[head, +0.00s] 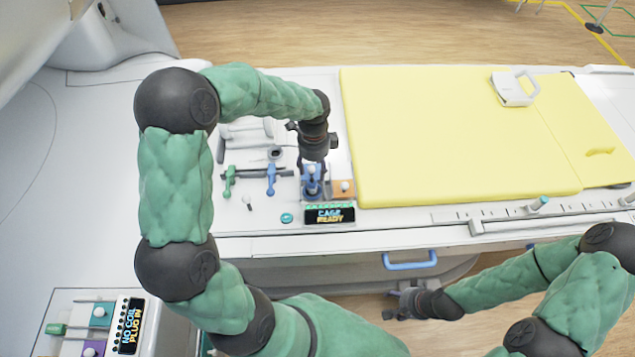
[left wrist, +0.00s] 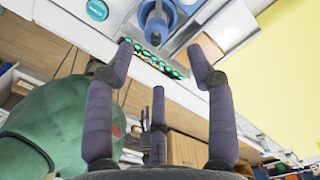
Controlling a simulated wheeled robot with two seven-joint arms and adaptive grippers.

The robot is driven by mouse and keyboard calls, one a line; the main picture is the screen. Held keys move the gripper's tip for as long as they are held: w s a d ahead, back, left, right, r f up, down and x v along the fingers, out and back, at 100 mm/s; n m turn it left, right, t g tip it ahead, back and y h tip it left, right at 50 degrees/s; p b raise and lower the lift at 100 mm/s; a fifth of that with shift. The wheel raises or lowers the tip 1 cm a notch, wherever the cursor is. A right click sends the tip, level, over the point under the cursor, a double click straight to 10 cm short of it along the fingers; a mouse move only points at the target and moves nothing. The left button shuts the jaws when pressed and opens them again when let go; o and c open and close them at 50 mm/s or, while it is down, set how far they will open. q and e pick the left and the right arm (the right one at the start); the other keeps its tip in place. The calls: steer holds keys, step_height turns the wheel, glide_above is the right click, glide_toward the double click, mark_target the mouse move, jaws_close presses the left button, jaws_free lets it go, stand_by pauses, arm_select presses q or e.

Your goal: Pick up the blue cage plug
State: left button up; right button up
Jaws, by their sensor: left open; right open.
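The blue cage plug (head: 312,184) stands beside a small display reading "CAGE READY" on the white panel left of the yellow mat. In the left wrist view the blue part with a grey shaft (left wrist: 157,20) shows at the top edge, beyond my fingertips and partly cut off. My left gripper (head: 313,165) points down just above the plug, open and empty, and partly hides it. In the left wrist view its fingers (left wrist: 160,52) are spread apart. My right gripper (head: 403,303) is open and empty, low in front of the table near a blue handle.
A green lever-like piece (head: 229,181) and another blue one (head: 271,179) stand left of the plug. The display (head: 330,215) is just in front, an orange block (head: 342,188) at right. A "NO COIL PLUG IN" display (head: 130,326) is lower left.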

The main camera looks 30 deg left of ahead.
mark_target(312, 178)
arm_select(q)
step_height(312, 178, down, 3)
steer(key=shift+a+f, duration=0.1)
steer(key=shift+f, duration=0.1)
steer(key=shift+s+a+f+b, duration=0.15)
steer(key=shift+f+b, duration=0.1)
steer(key=shift+f, duration=1.1)
steer(key=shift+a+f+b, duration=0.1)
steer(key=shift+f+b, duration=0.15)
steer(key=shift+f, duration=1.05)
jaws_close()
